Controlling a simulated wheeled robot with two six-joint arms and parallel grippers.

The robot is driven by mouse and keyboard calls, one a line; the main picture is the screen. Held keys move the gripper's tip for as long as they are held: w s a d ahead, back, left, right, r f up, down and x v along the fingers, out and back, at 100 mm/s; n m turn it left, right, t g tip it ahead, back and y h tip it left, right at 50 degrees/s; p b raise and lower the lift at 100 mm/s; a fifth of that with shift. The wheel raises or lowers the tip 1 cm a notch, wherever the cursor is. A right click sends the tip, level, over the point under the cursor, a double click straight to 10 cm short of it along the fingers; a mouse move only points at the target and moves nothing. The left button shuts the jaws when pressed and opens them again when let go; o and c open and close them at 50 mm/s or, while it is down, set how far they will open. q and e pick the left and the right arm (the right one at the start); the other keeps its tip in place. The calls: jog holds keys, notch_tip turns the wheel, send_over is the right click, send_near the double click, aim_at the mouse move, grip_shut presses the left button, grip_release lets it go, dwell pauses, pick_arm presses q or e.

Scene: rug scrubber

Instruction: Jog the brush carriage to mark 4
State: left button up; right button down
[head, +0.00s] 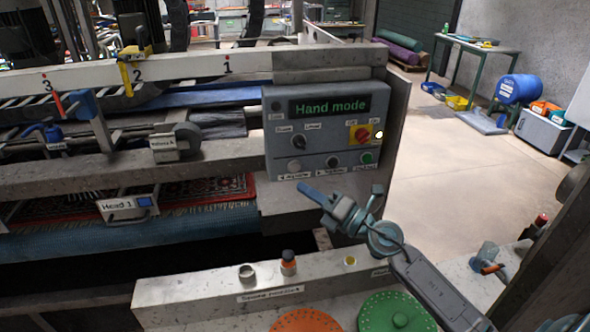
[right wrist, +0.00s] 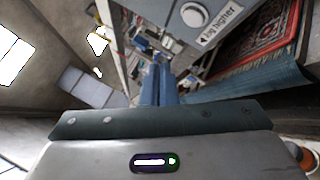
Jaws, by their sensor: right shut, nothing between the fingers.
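The grey control panel (head: 322,128) shows "Hand mode" on its display (head: 327,106). The right wrist view shows a pale button (right wrist: 194,15) labelled "Jog higher". My right gripper (head: 306,191) is shut and empty, its blue fingers just below the panel's lower left, apart from the buttons. Its fingers also show in the right wrist view (right wrist: 158,85). On the white rail (head: 185,68), a yellow pointer (head: 127,72) stands beside mark 2. Mark 4 is out of view.
A red patterned rug (head: 185,193) lies under the machine beam, near a "Head 1" block (head: 125,207). Open floor (head: 455,150) lies right of the panel.

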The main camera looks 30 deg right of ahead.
aim_at(295, 167)
pick_arm(q)
jog(key=shift+s+a+f+b, duration=0.1)
jog(key=shift+s+f+b, duration=0.2)
jog(key=shift+s+f, duration=0.2)
pick_arm(e)
jog(key=w, duration=0.2)
jog(key=w+d, duration=0.1)
jog(key=w, duration=0.2)
jog(key=shift+d, duration=0.15)
pick_arm(q)
jog(key=shift+w, duration=0.15)
dwell(1.1)
pick_arm(e)
jog(key=shift+w, duration=0.1)
pick_arm(q)
jog(key=shift+r, duration=0.1)
pick_arm(e)
jog(key=shift+w+d, duration=0.1)
jog(key=shift+w, duration=0.25)
